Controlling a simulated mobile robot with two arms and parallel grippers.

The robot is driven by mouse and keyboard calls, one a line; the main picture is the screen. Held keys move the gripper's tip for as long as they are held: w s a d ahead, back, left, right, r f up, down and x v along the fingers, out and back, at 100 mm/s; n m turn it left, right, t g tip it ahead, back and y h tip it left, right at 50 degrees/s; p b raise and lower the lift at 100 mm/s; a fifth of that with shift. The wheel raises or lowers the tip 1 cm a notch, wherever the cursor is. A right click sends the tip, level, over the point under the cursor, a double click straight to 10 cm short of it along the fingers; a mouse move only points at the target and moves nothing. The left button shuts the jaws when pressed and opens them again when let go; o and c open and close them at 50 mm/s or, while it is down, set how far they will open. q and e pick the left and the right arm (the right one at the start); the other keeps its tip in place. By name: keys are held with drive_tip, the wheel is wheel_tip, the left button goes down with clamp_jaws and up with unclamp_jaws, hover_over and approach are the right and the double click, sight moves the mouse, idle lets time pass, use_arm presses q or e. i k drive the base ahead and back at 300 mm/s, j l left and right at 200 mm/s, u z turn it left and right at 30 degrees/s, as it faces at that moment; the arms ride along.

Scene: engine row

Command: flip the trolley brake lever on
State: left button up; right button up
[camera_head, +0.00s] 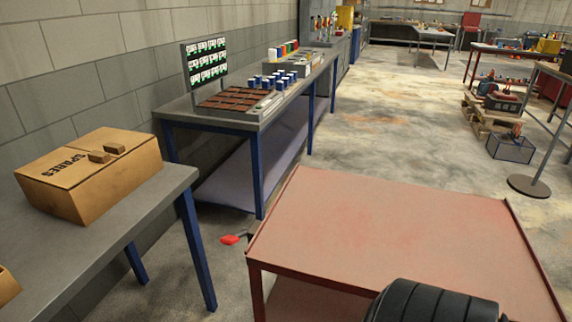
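The trolley (390,220) has a flat reddish top with low raised rims and stands at the lower middle and right. A small bright red lever end (230,239) on a thin dark stem sticks out low beside the trolley's left edge, just above the floor. It looks like the brake lever; where its stem joins the trolley is hidden behind the top. Neither of my grippers is in view.
A black ribbed rounded object (435,303) covers part of the trolley's near edge. A grey bench (140,205) at left holds a cardboard box (95,172). A blue-legged workbench (250,122) stands behind. Floor (395,125) beyond the trolley is clear.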

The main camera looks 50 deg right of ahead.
sight(229, 240)
drive_tip(key=z, duration=1.25)
drive_tip(key=l+u, duration=0.2)
drive_tip(key=l, duration=0.25)
drive_tip(key=k+l+u, duration=0.25)
drive_tip(key=l, duration=0.15)
drive_tip(key=l+u, duration=0.2)
drive_tip(key=l, duration=0.2)
drive_tip(key=k, duration=0.05)
